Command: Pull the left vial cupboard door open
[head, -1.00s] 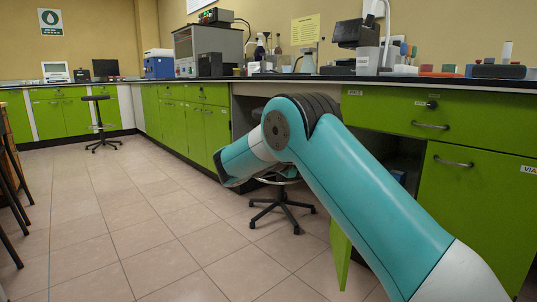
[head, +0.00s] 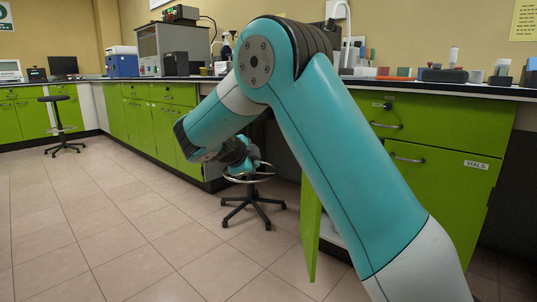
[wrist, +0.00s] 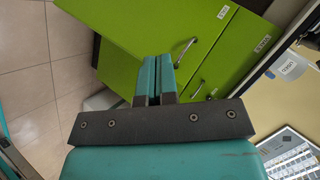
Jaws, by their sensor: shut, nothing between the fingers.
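The left vial cupboard door (head: 310,232) is a green panel standing swung out from the cabinet in the head view, seen nearly edge-on and partly behind my arm. Its handle is hidden there. The right door (head: 440,185) is shut, with a curved metal handle and a VIALS label. My gripper (head: 240,157) is small and partly hidden beyond my forearm, left of the swung-out door. In the wrist view my gripper (wrist: 152,62) has its fingers together and empty, in front of a green panel (wrist: 130,25) with a metal handle (wrist: 185,50). I cannot tell whether they touch the panel.
A black stool (head: 252,195) stands just left of the swung-out door. A green drawer (head: 425,112) is shut above the doors. The worktop (head: 450,89) holds several racks and bottles.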

